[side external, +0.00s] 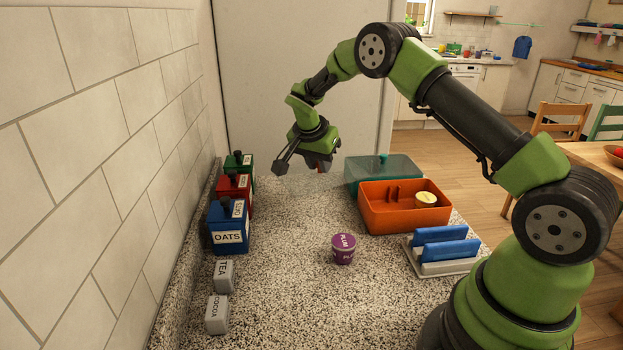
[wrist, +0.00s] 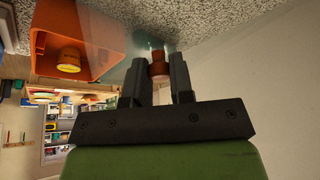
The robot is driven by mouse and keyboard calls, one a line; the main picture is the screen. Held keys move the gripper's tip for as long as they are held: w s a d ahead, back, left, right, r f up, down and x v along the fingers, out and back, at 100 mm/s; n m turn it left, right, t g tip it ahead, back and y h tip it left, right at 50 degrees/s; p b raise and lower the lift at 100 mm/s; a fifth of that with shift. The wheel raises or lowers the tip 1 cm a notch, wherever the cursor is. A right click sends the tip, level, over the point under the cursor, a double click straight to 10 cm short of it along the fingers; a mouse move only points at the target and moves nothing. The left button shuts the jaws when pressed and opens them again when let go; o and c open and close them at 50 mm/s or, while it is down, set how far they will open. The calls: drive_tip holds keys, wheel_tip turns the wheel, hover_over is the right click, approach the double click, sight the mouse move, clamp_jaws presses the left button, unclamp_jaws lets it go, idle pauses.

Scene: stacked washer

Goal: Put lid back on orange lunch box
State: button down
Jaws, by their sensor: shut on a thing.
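The orange lunch box (side external: 404,213) stands open on the right of the counter in the side view, a yellow-topped round tub (side external: 426,200) inside it. The box also shows at upper left in the wrist view (wrist: 108,38). My gripper (side external: 318,166) is at the far end of the counter, left of and beyond the box. In the wrist view its jaws (wrist: 158,82) are shut on a small orange-brown knob (wrist: 158,68). A faint see-through greenish surface lies around the knob; its outline and whether it touches the counter are unclear. The side view mostly hides the held piece.
A teal see-through box (side external: 365,176) with a green-knobbed lid stands behind the orange box. A purple tub (side external: 343,249) and a rack with blue panels (side external: 445,250) are nearer. Oats (side external: 229,237) and other canisters line the left wall.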

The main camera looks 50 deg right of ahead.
drive_tip(key=s+d+r+m+g, duration=0.1)
drive_tip(key=s+d+m, duration=0.1)
drive_tip(key=s+d, duration=0.45)
drive_tip(key=s+d+r+m+g, duration=0.15)
drive_tip(key=s+d, duration=0.25)
drive_tip(key=s, duration=0.6)
drive_tip(key=shift+m+t, duration=0.35)
drive_tip(key=shift+w+d+f, duration=0.1)
drive_tip(key=shift+f, duration=1.3)
drive_tip(key=shift+w+d+f, duration=0.1)
drive_tip(key=shift+f, duration=1.3)
drive_tip(key=shift+f, duration=0.15)
drive_tip(key=shift+c, duration=2.2)
unclamp_jaws()
wheel_tip(320, 180, up, 7)
